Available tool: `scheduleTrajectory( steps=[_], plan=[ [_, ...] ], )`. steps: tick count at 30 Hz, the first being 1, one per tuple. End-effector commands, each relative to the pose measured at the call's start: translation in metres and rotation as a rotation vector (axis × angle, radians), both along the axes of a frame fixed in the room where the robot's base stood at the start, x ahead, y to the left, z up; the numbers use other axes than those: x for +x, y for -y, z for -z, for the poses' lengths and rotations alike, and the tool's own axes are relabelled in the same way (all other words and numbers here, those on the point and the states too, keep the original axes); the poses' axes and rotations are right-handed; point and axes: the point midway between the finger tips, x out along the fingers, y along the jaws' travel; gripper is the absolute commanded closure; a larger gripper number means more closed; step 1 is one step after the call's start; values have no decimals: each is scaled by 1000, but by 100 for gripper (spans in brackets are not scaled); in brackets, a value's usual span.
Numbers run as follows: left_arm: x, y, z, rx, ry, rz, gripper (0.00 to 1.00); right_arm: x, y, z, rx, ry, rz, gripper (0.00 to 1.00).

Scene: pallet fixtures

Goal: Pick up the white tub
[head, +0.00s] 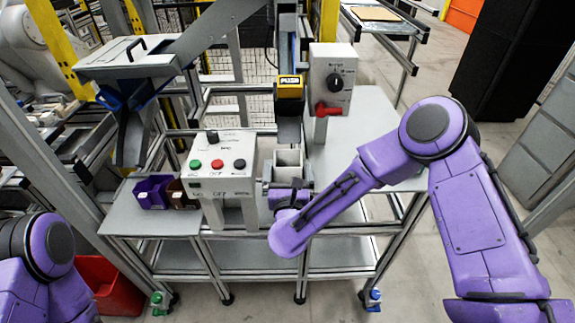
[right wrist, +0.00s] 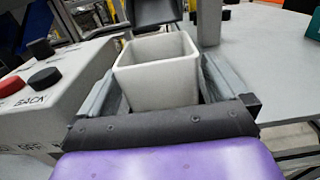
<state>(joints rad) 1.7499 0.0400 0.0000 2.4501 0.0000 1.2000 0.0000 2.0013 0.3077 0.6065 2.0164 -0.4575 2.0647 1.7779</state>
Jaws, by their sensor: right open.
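The white tub (right wrist: 158,85) is a square, open-topped, empty container, upright in the right wrist view. In the head view the tub (head: 288,158) shows small, just beyond my right gripper, partly hidden by it. My right gripper (head: 288,181) is open. In the right wrist view its grey fingers lie on either side of the tub, one left and one right. I cannot tell whether they touch it. The tub's lower part is hidden by the gripper. Only purple parts of my left arm show at the lower left of the head view; its gripper is out of view.
A control box (head: 220,168) with green, red and black buttons stands close left of the tub. A purple bin (head: 153,191) sits farther left. A box with a knob and red lever (head: 331,85) stands behind right.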

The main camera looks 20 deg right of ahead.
Motion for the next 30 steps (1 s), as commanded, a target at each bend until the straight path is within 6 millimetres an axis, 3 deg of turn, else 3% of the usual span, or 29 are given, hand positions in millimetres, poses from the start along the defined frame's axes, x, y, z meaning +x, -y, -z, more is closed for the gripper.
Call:
scheduleTrajectory(
  steps=[1,4,11,16,30],
  plan=[
    [0,0,-10,0,0,0,0,9,3,-4,-1,0,3,0],
    [0,0,-12,0,0,0,0,20,7,-2,-1,-1,1,0],
    [0,0,-11,0,0,0,0,24,7,0,-2,-2,-1,0],
    [0,0,-11,0,0,0,0,23,7,0,-2,-2,-1,47],
    [0,0,-5,0,0,0,0,23,7,-8,1,1,0,47]
  ],
)
